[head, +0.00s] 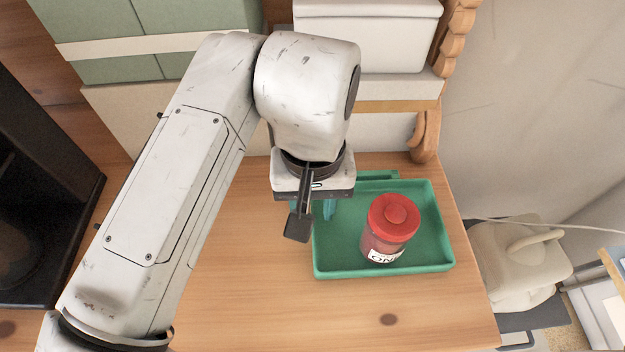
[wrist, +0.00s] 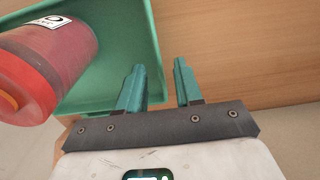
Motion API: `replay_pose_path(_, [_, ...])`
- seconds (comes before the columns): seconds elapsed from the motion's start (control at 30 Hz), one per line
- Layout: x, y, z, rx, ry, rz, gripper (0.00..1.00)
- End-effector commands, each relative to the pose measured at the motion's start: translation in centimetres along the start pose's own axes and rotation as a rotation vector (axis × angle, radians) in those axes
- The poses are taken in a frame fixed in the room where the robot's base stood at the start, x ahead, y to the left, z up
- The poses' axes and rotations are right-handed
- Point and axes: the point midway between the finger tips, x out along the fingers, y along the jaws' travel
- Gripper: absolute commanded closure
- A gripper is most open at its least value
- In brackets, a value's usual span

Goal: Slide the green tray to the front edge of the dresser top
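The green tray (head: 430,225) lies flat on the wooden dresser top (head: 260,290), towards its right side. A red jar (head: 378,243) with a red lid and a white label stands in the tray; the label is only partly readable. In the wrist view the jar (wrist: 65,60) is at the upper left, inside the tray (wrist: 110,85). My gripper (head: 312,220) is at the tray's left wall. In the wrist view my gripper (wrist: 159,66) is open, one finger over the tray's inside and the other over bare wood. The wall runs between them, apparently ungripped.
Pale boxes (head: 368,38) and green boxes (head: 110,40) stand behind the tray. A carved wooden piece (head: 427,135) rises at the back right. A dark cabinet (head: 45,200) is at the left. Bare wood lies in front of the tray. A cream kettle-like object (head: 520,260) sits beyond the right edge.

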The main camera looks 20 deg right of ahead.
Motion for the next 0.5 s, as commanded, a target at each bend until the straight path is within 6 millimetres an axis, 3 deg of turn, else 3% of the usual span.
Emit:
replay_pose_path(0.2, [1.5, 0.0, 0.0, 0.001, 0.0, 0.0, 0.65])
replay_pose_path(0.5, [1.7, 0.0, 0.0, 0.001, 0.0, 0.0, 0.65])
